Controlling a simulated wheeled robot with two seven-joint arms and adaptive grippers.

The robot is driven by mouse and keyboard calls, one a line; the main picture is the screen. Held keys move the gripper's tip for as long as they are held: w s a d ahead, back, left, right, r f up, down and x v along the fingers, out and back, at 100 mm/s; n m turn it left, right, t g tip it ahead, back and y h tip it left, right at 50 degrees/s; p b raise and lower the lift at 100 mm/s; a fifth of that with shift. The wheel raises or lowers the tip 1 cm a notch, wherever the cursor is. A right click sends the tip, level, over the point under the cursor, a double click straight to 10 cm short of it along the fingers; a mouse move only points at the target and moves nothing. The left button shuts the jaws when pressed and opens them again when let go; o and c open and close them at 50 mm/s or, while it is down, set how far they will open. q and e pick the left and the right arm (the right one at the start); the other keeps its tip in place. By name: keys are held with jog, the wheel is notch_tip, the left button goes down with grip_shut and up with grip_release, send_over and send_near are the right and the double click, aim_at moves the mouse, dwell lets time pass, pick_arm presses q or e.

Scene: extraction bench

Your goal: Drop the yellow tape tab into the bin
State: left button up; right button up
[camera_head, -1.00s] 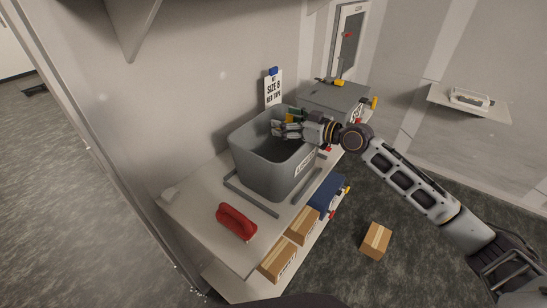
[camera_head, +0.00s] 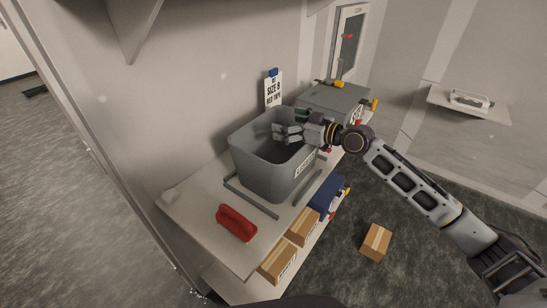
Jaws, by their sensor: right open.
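The grey bin (camera_head: 270,172) stands on the bench, open at the top. My right gripper (camera_head: 284,133) is over the bin's mouth, reaching in from the right, with its fingers apart and nothing seen between them. The yellow tape tab is not in sight. The bin's near wall hides its floor, so I cannot see whether the tab lies inside. My left gripper is not in view.
A red handled object (camera_head: 236,222) lies on the bench (camera_head: 190,208) in front of the bin. A grey case (camera_head: 335,97) with yellow latches sits behind it. A sign (camera_head: 273,91) stands at the wall. Cardboard boxes (camera_head: 303,227) are on the lower shelf.

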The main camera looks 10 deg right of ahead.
jog(key=v, duration=1.1)
jog(key=shift+s+d, duration=0.2)
jog(key=shift+s, duration=0.05)
dwell(0.6)
dwell(0.4)
jog(key=shift+m, duration=0.4)
dwell(0.3)
